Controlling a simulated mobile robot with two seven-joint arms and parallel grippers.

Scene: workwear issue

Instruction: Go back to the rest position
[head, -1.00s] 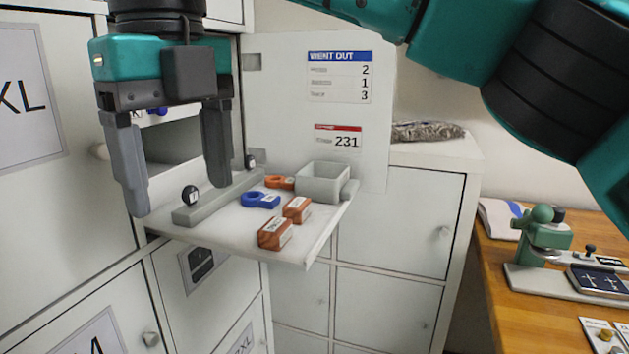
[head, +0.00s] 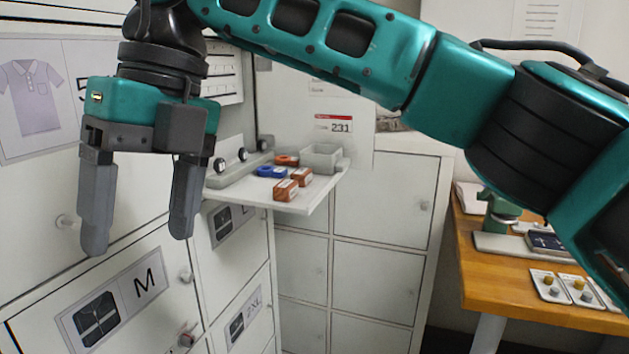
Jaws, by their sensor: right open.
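My right gripper (head: 137,215) is open and empty, its two grey fingers pointing down with a wide gap between them. It hangs in front of the white locker doors, left of the pull-out shelf (head: 297,205) and apart from it. My right arm reaches in from the right across the top of the head view. My left gripper does not show.
On the shelf are orange boxes (head: 286,190), a blue ring-shaped item (head: 271,171) and a grey bin (head: 321,158). Locker doors with knobs (head: 186,276) stand close on the left. A wooden bench (head: 520,292) with tools stands at right.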

